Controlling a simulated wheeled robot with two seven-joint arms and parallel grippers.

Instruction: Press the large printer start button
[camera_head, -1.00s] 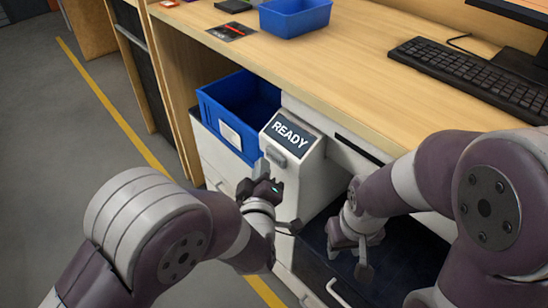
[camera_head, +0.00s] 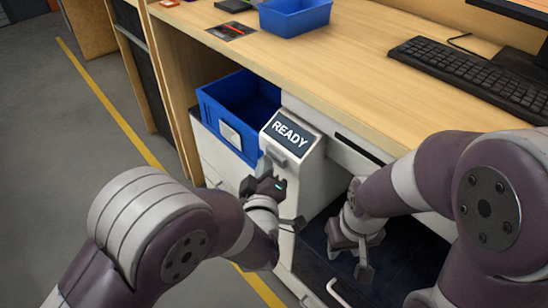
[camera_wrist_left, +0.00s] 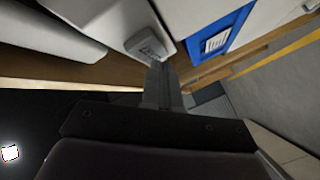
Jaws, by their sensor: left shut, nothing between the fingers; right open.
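The white printer (camera_head: 311,160) stands below the worktop with a dark screen reading "READY" (camera_head: 290,134). A grey, raised start button (camera_head: 274,152) sits on its front just under the screen. It also shows in the left wrist view (camera_wrist_left: 148,45). My left gripper (camera_head: 264,165) is shut and empty, its fingertips at the lower edge of the button. In the left wrist view the closed fingers (camera_wrist_left: 158,68) overlap the button's edge; whether they touch cannot be told. My right gripper (camera_head: 350,259) is open and empty, low over the dark open drawer.
A blue bin (camera_head: 222,120) sits left of the printer. The wooden worktop (camera_head: 345,65) above carries a blue tray (camera_head: 295,17) and a keyboard (camera_head: 475,75). A drawer handle (camera_head: 338,292) is below. The floor at left is clear.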

